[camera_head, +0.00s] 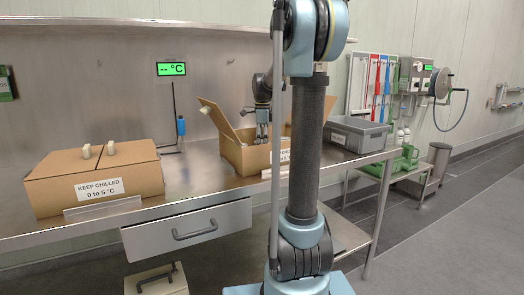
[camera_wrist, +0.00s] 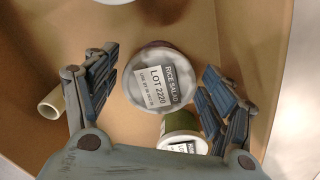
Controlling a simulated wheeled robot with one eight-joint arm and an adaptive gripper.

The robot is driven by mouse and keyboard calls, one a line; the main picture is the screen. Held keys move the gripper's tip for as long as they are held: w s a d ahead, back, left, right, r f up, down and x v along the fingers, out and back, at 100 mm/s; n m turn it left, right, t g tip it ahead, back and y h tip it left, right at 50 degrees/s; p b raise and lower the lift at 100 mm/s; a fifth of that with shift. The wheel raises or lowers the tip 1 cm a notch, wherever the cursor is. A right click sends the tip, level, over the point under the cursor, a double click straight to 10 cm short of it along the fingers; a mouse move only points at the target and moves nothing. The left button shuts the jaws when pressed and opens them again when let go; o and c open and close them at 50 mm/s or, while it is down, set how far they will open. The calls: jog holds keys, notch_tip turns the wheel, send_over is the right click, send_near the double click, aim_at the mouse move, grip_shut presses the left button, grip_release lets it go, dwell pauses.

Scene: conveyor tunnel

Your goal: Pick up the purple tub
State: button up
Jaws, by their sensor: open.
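A round tub (camera_wrist: 158,82) with a pale lid labelled "RICE SALAD LOT 2220" stands in an open cardboard box. A thin strip of dark purple side shows at its far edge, so it appears to be the purple tub. My gripper (camera_wrist: 158,76) is open and points down into the box, with one finger on each side of this tub. I cannot tell whether the fingers touch it. In the head view, my gripper (camera_head: 262,135) is partly inside the open box (camera_head: 256,161); the tub is hidden there.
A green tub with a pale lid (camera_wrist: 181,146) stands close beside the labelled tub, near the right finger. On the steel bench are a closed "KEEP CHILLED" box (camera_head: 95,180) and a grey crate (camera_head: 356,136).

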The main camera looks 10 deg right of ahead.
jog(key=c, duration=1.2)
jog(key=shift+c, duration=0.2)
notch_tip(320, 180, up, 10)
